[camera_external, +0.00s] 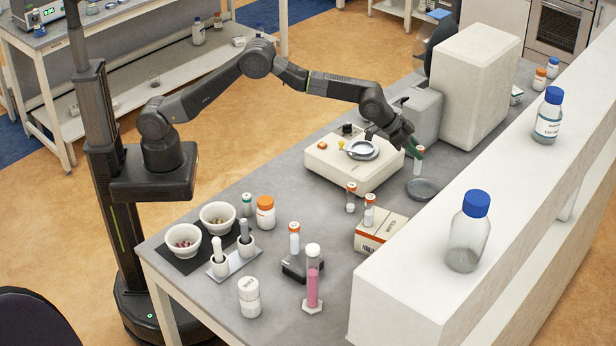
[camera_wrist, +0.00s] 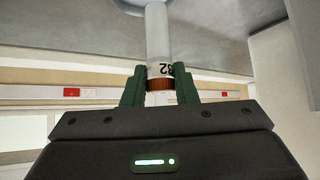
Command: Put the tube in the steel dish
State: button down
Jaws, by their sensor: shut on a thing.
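My gripper (camera_external: 415,150) is shut on a tube (camera_external: 418,167) near the back right of the bench. The tube is pale with an orange-brown cap and hangs about upright. In the wrist view, the green fingers of my gripper (camera_wrist: 160,80) close on both sides of the tube (camera_wrist: 157,35) at its cap end; a label with dark print shows. A round grey steel dish (camera_external: 424,189) lies on the bench just below the tube. Part of a round grey rim, apparently the dish (camera_wrist: 128,4), shows at the top of the wrist view. I cannot tell whether the tube touches it.
A white balance (camera_external: 325,168) with a round pan (camera_external: 362,149) stands left of my gripper. A grey box (camera_external: 424,118) and large white block (camera_external: 480,85) stand behind. Other capped tubes (camera_external: 351,197) (camera_external: 369,210) and a carton (camera_external: 381,236) are nearer. A raised shelf (camera_external: 410,290) borders the right.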

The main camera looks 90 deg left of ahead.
aim_at(416, 171)
notch_tip(416, 171, down, 3)
jog(key=shift+f+p, duration=0.15)
jog(key=shift+p, duration=0.2)
jog(key=shift+f+b, duration=0.6)
jog(key=shift+f, duration=0.05)
jog(key=c, duration=1.1)
grip_release()
jog(key=shift+c, duration=0.2)
jog(key=shift+r, duration=0.15)
